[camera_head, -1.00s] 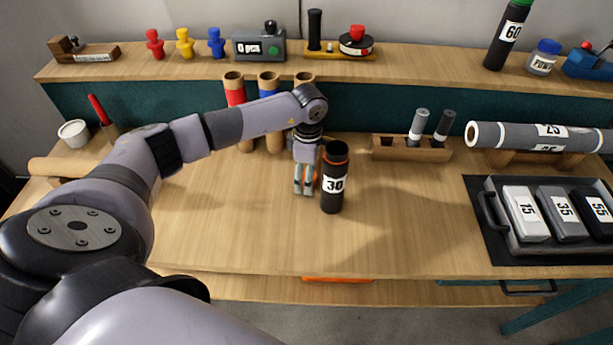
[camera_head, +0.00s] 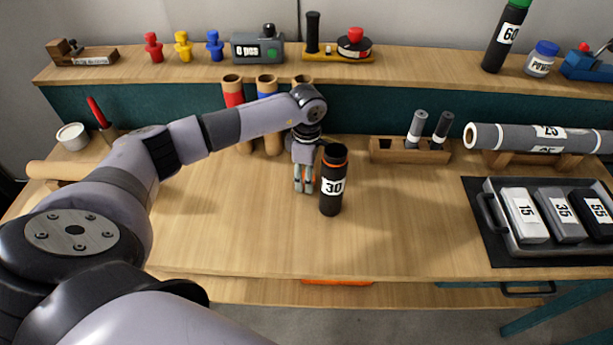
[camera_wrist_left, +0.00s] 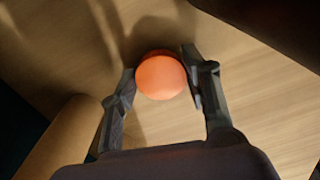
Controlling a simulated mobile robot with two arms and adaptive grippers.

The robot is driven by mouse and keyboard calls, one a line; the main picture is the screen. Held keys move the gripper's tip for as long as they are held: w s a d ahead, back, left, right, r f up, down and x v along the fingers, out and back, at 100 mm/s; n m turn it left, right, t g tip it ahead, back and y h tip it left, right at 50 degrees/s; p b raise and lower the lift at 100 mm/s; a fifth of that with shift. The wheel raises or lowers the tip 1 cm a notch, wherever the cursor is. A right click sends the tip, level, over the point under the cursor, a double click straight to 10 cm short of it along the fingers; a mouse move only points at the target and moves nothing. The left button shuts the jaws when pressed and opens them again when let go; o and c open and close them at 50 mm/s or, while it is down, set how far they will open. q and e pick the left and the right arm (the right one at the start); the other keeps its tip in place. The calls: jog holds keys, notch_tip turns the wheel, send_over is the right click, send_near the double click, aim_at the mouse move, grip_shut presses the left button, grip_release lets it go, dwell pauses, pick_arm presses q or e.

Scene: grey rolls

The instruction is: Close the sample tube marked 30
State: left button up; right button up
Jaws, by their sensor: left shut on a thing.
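The sample tube marked 30 (camera_head: 331,196) stands upright on the table, black with an orange band near its open top. My left gripper (camera_head: 304,188) points down just to the left of the tube, close to it. In the left wrist view, the fingers of the left gripper (camera_wrist_left: 160,85) are shut on an orange round cap (camera_wrist_left: 160,77). The cap is hard to make out in the head view, and I cannot tell whether it touches the table. My right gripper is not in view.
Cardboard tubes (camera_head: 232,91) stand behind my left arm. A wooden rack (camera_head: 386,151) with two grey tubes is to the right. Further right are a long grey roll (camera_head: 500,136) and a tray (camera_head: 488,212) of numbered boxes. The table front is clear.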

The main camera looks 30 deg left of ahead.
pick_arm(q)
notch_tip(320, 180, up, 20)
jog(key=b, duration=0.2)
jog(key=shift+f, duration=0.2)
